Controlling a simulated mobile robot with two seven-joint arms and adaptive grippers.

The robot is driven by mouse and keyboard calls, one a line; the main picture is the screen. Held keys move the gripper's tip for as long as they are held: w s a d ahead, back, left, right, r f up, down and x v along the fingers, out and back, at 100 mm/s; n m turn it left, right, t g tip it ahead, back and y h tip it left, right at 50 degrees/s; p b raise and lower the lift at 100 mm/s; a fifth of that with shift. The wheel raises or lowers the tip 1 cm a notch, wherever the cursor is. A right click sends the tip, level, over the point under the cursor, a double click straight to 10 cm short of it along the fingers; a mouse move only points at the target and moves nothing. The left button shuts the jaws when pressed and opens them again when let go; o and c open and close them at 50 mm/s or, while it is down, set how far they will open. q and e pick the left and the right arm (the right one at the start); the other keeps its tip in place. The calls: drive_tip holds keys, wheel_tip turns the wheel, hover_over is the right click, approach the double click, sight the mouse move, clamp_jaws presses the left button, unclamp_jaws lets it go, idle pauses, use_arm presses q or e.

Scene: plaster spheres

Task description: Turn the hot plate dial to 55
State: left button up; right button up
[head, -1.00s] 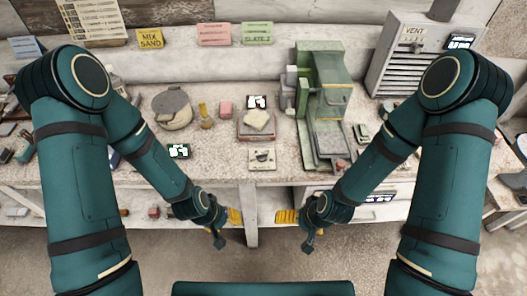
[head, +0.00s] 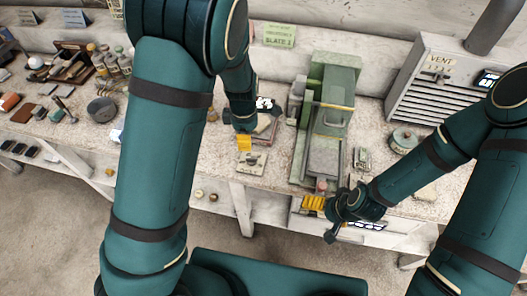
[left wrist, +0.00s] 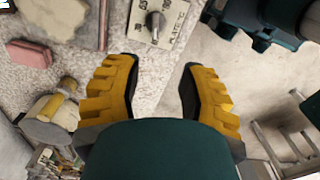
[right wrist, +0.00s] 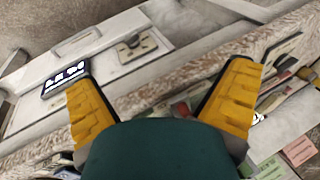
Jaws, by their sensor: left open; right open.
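The hot plate dial is a grey knob (left wrist: 155,22) on a pale panel (left wrist: 140,12) marked "PLATE °C" with numbers around it, at the top of the left wrist view. The setting it points to is too unclear to read. In the head view the panel (head: 251,162) lies at the front of the bench, below the hot plate (head: 266,130), which my left arm partly hides. My left gripper (head: 244,142) is open and empty just behind the panel, apart from the dial. My right gripper (head: 314,203) is open and empty near the bench's front edge.
A green machine (head: 325,130) stands right of the hot plate. A vent cabinet (head: 440,80) is at the back right. In the right wrist view, a display (right wrist: 65,78) and another knob panel (right wrist: 137,43) are below the bench edge. Bottles (head: 108,62) stand at the left.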

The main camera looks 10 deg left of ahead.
sight(252, 158)
use_arm(q)
drive_tip(key=shift+n, duration=0.6)
drive_tip(key=f, duration=0.4)
drive_tip(key=f+b, duration=0.1)
drive_tip(key=f, duration=0.3)
drive_tip(key=w+d+f+b, duration=0.1)
drive_tip(key=f, duration=0.2)
drive_tip(key=shift+f, duration=0.4)
use_arm(e)
drive_tip(key=shift+w+d+f, duration=0.1)
drive_tip(key=shift+d+f, duration=0.05)
drive_tip(key=shift+f, duration=0.3)
drive_tip(key=shift+w+d+f, duration=0.1)
drive_tip(key=shift+f, duration=0.35)
use_arm(q)
clamp_jaws()
